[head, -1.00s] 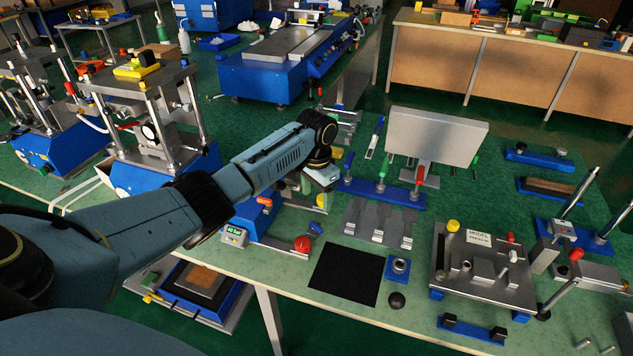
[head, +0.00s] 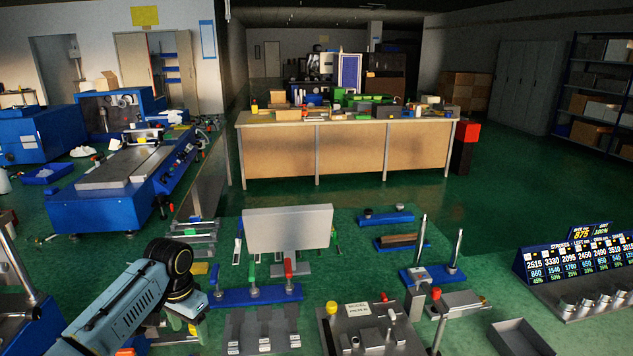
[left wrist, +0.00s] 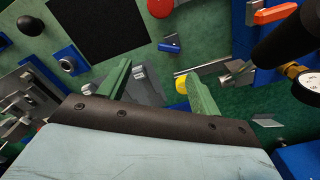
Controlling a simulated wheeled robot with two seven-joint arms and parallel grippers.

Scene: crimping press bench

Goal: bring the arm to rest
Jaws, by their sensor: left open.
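My left arm (head: 125,305) comes in from the lower left in the head view. Its dark wrist joint is bent, and the left gripper (head: 188,325) hangs downward over the bench, beside the blue rail with clamps. In the left wrist view the gripper's two green fingers stand apart (left wrist: 158,72), with nothing held between them. Their tips point over the green bench top. My right arm and gripper are not in view.
The blue rail (head: 228,298) carries red- and green-handled clamps. A grey panel (head: 288,229) stands behind it. A press fixture (head: 372,335) is to the right. In the left wrist view a black mat (left wrist: 95,28) and a pressure gauge (left wrist: 308,84) lie near the gripper.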

